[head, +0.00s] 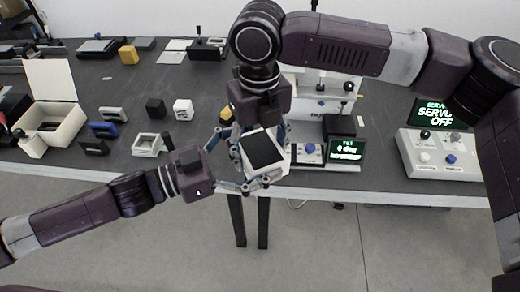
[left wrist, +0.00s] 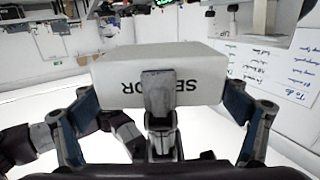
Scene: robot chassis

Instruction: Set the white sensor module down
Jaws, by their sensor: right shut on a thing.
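The white sensor module (head: 279,163), a box with a dark panel on one face, is held in the air at the table's front edge. My right gripper (head: 262,135) comes down from above and is shut on it; its fingertips are partly hidden. My left gripper (head: 236,166) reaches in from the left, with its blue-padded fingers spread wide at either side of the module. In the left wrist view, the module's white face (left wrist: 115,85) with upside-down lettering fills the space between the left fingers (left wrist: 160,108). I cannot tell whether they touch it.
The dark table (head: 130,90) carries an open white box (head: 60,125), a white cube (head: 183,109), a black cube (head: 155,107), a white frame (head: 147,145) and a blue-handled piece (head: 104,129). Right of the module are a small lit display (head: 346,150) and a control panel (head: 440,160).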

